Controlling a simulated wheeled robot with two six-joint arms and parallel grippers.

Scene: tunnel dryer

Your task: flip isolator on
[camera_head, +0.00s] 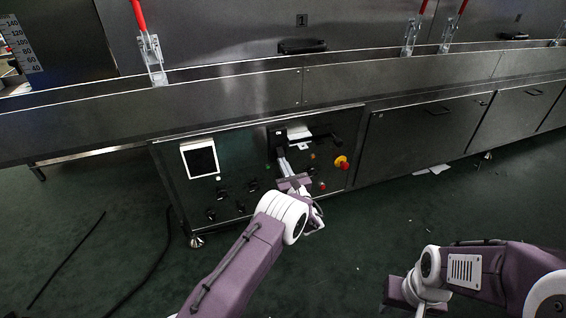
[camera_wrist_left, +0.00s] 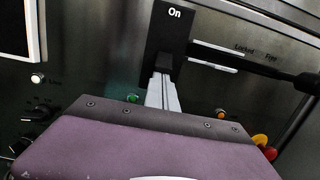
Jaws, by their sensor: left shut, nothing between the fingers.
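The isolator (camera_head: 277,135) is on the dark control panel under the dryer. In the left wrist view its black plate (camera_wrist_left: 170,38) reads "On" at the top. My left gripper (camera_head: 281,153) points at the panel with its fingers together and empty. In the left wrist view the fingertips (camera_wrist_left: 163,78) lie at the lower part of the black plate, just below a dark block that looks like the isolator's handle. I cannot tell whether they touch it. My right gripper (camera_head: 394,292) is low at the right, away from the panel, its fingers not clearly visible.
A black lever (camera_wrist_left: 255,65) marked "Locked" and "Free" is right of the isolator. A red and yellow stop button (camera_head: 342,162), a screen (camera_head: 201,159) and several knobs share the panel. Red-handled clamps (camera_head: 151,58) stand above. Dark cables (camera_head: 150,265) lie on the floor.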

